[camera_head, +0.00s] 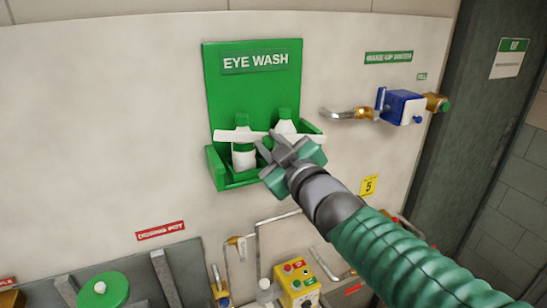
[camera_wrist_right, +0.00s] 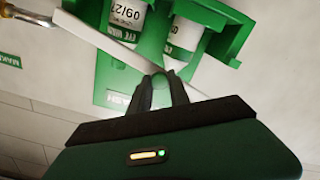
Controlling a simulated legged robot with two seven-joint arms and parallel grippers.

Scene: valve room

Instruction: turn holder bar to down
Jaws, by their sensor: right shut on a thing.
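The holder bar (camera_head: 235,136) is a thin white bar lying roughly level across the front of the green eye wash holder (camera_head: 221,108) in the head view. White bottles stand behind it, the left one (camera_head: 243,157) showing best. My right gripper (camera_head: 271,146) is at the bar's middle and hides part of it. In the right wrist view the bar (camera_wrist_right: 95,42) runs slantwise, and the right gripper's fingertips (camera_wrist_right: 160,80) are shut on it. My left gripper is not in view.
A blue and white valve box (camera_head: 405,107) with a pipe is on the wall to the right. A yellow button box (camera_head: 298,284) and pipes are below. A green round lid (camera_head: 104,290) is at lower left. The wall left of the holder is clear.

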